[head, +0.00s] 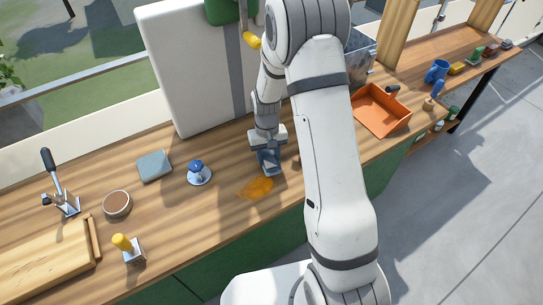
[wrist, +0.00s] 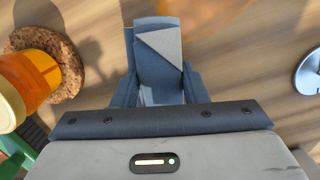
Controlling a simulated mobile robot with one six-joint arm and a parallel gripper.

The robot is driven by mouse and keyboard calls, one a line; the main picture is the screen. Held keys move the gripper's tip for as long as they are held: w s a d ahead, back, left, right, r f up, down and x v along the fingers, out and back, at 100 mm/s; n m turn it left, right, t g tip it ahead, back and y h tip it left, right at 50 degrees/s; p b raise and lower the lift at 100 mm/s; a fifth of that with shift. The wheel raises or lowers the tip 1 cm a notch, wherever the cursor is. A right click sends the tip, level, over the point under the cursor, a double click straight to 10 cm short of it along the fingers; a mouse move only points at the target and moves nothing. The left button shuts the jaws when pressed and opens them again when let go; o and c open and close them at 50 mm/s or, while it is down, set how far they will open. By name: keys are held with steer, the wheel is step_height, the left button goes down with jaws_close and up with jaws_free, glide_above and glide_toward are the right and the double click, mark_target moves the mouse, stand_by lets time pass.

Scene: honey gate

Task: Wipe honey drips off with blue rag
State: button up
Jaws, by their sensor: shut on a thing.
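My gripper (head: 268,147) is low over the wooden counter, just behind the orange honey smear (head: 257,187). It is shut on a blue rag (head: 268,162), which hangs below the jaws near the wood. I cannot tell whether the rag touches the counter. In the wrist view the folded rag (wrist: 151,62) sits between the two fingers (wrist: 160,85), with a paler grey corner folded over. Some orange honey (wrist: 222,5) shows at the top edge there, beyond the rag.
A honey jar (wrist: 28,80) on a cork mat (wrist: 62,50) stands close at left in the wrist view. A blue-knobbed tool (head: 198,173) stands left of the smear; a flat blue-grey square (head: 154,165) lies farther left. An orange tray (head: 381,110) is right of my arm.

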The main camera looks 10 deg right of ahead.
steer(key=shift+w+d, duration=0.2)
steer(key=shift+d, duration=0.35)
steer(key=shift+s+r+m, duration=0.1)
steer(key=shift+r+m, duration=0.05)
steer(key=shift+m, duration=0.35)
steer(key=s+r+m, duration=0.1)
steer(key=s+m, duration=0.1)
steer(key=m, duration=0.2)
steer(key=s+r+m, duration=0.1)
steer(key=s+m, duration=0.1)
steer(key=m, duration=0.1)
steer(key=s+r+m+y, duration=0.1)
steer(key=s+m, duration=0.1)
steer(key=m, duration=0.2)
steer(key=shift+d+r+m+t, duration=0.2)
steer(key=shift+m+t, duration=0.1)
steer(key=shift+t, duration=0.1)
steer(key=shift+s+r+m, duration=0.2)
steer(key=shift+s+m, duration=0.25)
steer(key=shift+m, duration=0.65)
